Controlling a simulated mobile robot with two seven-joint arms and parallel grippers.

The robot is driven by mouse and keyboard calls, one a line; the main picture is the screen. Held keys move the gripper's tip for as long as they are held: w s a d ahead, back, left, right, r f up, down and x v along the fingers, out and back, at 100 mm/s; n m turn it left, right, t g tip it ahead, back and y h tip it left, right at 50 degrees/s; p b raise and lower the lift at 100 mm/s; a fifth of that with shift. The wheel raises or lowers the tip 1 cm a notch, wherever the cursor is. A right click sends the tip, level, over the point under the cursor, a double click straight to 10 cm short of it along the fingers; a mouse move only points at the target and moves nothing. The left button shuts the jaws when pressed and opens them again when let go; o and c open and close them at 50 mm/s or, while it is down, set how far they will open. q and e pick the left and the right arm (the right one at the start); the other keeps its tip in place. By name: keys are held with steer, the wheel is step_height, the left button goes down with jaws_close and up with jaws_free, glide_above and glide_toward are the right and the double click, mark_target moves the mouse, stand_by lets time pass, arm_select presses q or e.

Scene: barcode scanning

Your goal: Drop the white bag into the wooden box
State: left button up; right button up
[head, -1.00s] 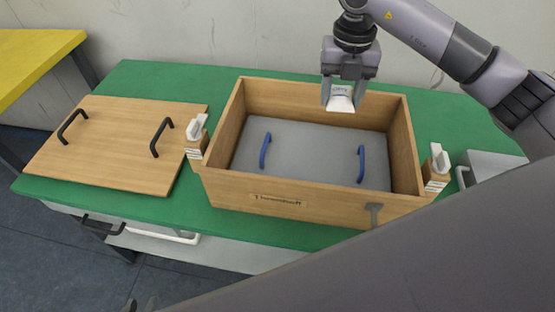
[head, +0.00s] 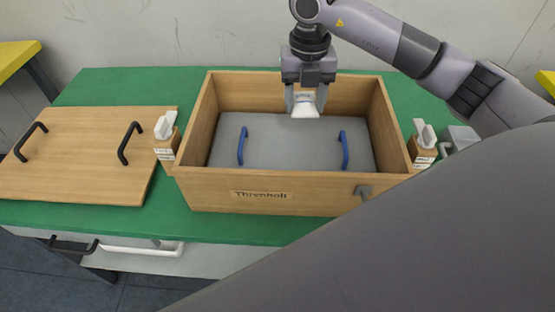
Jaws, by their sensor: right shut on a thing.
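The white bag (head: 305,110) is small and hangs between the fingers of my right gripper (head: 305,100), which is shut on it and points down. In the head view the gripper and bag are over the back part of the wooden box (head: 270,180), right of its middle. The box is open at the top. Inside it lies a grey panel (head: 290,150) with two blue handles. I cannot tell exactly how high the bag is above the panel. My left gripper is not in view.
A wooden lid (head: 80,155) with two black handles lies on the green table (head: 230,232) left of the box. White latches on wooden blocks flank the box, at left (head: 165,130) and right (head: 424,140). A grey wall stands behind.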

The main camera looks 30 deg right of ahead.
steer(key=o, duration=1.1)
steer(key=shift+r, duration=3.6)
